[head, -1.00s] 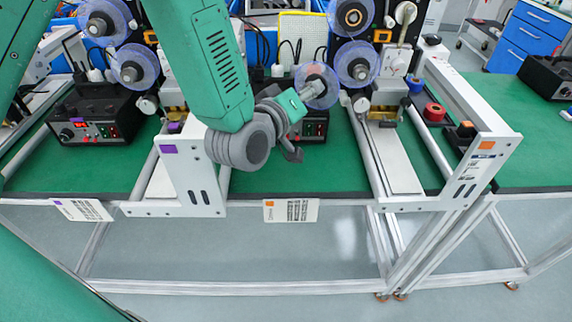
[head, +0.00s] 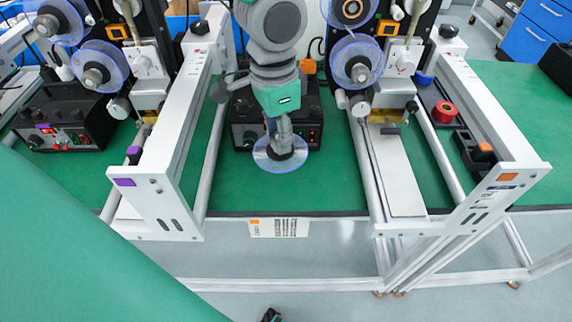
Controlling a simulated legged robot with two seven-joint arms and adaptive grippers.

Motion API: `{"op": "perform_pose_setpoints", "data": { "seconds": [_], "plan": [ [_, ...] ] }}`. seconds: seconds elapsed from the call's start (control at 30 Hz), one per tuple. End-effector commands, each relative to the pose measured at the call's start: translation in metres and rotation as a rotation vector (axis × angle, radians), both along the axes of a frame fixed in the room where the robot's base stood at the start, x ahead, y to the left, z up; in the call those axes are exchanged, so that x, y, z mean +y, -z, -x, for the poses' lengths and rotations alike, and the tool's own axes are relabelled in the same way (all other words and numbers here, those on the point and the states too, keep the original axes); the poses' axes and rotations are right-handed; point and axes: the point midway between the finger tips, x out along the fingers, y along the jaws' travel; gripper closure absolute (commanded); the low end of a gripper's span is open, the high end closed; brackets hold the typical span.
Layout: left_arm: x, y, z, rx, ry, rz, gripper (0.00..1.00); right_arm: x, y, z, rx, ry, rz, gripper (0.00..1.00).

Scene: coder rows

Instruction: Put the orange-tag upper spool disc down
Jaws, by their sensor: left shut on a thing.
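My left gripper (head: 280,136) reaches down from the top middle, its fingers shut on the hub of a translucent blue spool disc (head: 267,162). The disc is held roughly flat, over the green bench mat between two coder frames. I cannot tell whether it touches the mat. The gripper hides part of the disc's middle. The orange-tag coder frame (head: 498,185) is to the right, with a similar disc (head: 340,62) and a higher one (head: 335,10) on it. My right gripper is not in view.
A black control box (head: 240,133) stands right behind the disc. The purple-tag frame (head: 150,190) is to the left, with its own discs (head: 88,58). Bare mat (head: 320,185) lies around the disc, up to the front edge.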

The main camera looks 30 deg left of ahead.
Motion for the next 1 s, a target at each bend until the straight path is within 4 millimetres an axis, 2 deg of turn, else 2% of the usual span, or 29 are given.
{"op": "perform_pose_setpoints", "data": {
  "seconds": [0.07,0.17,0.3,0.57,0.73,0.97,1.0],
  "plan": [
    [0.007,0.000,0.007,0.006,0.032,-0.030,1.00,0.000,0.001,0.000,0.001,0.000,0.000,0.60],
    [0.008,0.016,0.011,0.010,0.046,-0.045,1.00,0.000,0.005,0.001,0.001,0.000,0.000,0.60],
    [0.007,0.044,0.011,0.011,0.044,-0.044,1.00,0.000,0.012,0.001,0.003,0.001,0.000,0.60],
    [0.011,0.067,0.009,0.009,0.040,-0.036,1.00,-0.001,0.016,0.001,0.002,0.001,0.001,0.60],
    [0.011,0.092,0.010,0.009,0.042,-0.035,1.00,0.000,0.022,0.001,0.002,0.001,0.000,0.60],
    [0.008,0.096,0.009,0.007,0.040,-0.037,1.00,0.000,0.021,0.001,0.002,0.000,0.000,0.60],
    [0.008,0.096,0.009,0.007,0.040,-0.037,0.64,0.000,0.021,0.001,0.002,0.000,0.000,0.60]
  ]
}}
